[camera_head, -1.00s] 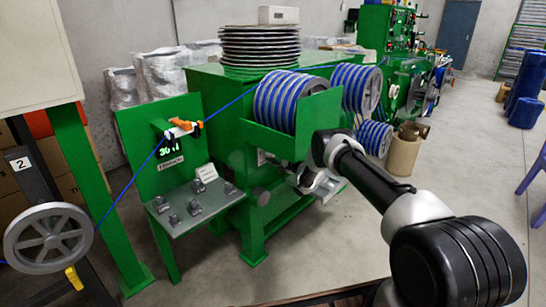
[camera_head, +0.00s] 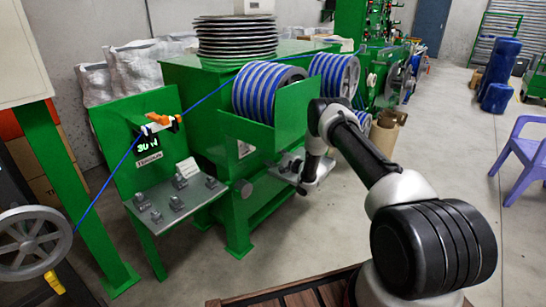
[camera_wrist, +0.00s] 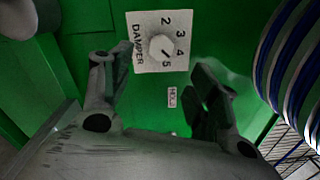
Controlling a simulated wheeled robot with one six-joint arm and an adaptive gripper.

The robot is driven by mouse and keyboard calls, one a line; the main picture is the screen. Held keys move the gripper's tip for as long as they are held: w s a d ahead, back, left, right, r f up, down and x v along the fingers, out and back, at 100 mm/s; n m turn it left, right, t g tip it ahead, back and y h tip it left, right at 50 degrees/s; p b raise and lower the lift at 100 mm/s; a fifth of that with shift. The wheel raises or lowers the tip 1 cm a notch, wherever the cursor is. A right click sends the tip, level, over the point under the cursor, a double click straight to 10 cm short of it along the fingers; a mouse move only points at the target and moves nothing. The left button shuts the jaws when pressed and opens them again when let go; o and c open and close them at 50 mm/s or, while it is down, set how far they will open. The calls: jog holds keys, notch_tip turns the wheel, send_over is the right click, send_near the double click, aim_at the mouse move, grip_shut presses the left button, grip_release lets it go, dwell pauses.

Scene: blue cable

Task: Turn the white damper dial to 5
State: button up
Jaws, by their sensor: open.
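The white damper dial (camera_wrist: 161,48) is a round knob on a square white plate on a green panel in the wrist view. The plate reads DAMPER and 2, 3, 4, 5. A dark mark on the knob's lower right points toward the 5; its exact setting is hard to tell. My gripper (camera_wrist: 155,72) is open, with one finger left of the plate and one to its lower right, and nothing between them. The fingers do not visibly touch the knob. In the head view my gripper (camera_head: 308,182) is beside the green machine's front; the dial is not clearly visible there.
A green machine (camera_head: 241,205) carries blue-striped spools (camera_head: 268,92), also at right in the wrist view (camera_wrist: 296,50). A grey control table (camera_head: 175,203) stands left of it. A purple chair (camera_head: 527,150) stands right on open floor.

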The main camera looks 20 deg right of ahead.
jog(key=shift+s+d, duration=0.45)
jog(key=shift+s, duration=0.15)
